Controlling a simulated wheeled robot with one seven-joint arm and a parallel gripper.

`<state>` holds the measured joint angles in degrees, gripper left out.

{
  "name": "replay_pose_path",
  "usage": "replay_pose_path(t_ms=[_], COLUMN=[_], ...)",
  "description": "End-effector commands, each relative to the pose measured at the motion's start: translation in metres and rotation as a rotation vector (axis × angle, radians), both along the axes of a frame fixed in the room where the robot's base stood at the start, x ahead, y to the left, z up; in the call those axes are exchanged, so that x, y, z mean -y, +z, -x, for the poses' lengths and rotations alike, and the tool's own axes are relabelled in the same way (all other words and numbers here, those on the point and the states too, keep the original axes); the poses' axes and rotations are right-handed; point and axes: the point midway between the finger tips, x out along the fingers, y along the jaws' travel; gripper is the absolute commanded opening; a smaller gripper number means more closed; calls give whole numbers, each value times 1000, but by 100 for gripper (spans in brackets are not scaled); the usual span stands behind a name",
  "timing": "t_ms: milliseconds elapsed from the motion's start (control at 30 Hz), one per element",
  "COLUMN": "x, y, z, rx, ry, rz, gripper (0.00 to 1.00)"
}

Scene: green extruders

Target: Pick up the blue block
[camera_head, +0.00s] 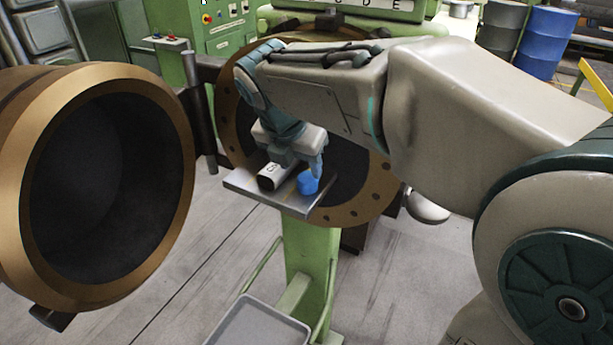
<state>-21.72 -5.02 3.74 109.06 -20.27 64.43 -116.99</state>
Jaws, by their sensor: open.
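The blue block (308,183) is small and bright blue. It sits on a small grey metal shelf (243,186) in front of the round flange of the green machine. My gripper (303,168) points down right above the block and is open. One finger is close to the top of the block and partly overlaps it in the picture. I cannot tell whether it touches the block. The other finger is hard to make out.
A dark box with a white lettered face (270,176) lies left of the block on the shelf. A large bronze-rimmed cylinder (185,165) stands open at left. An empty grey tray (262,325) is below. Blue (546,45) and grey barrels (502,28) stand far back.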

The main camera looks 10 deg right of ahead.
Motion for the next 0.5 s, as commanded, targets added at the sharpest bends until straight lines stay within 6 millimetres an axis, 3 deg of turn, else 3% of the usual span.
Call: replay_pose_path(t_ms=[167,500], x=[3,13], y=[-10,-52], z=[-4,-18], rx=[-1,-3], ry=[-1,-1], rz=[-1,1], gripper=[50,50])
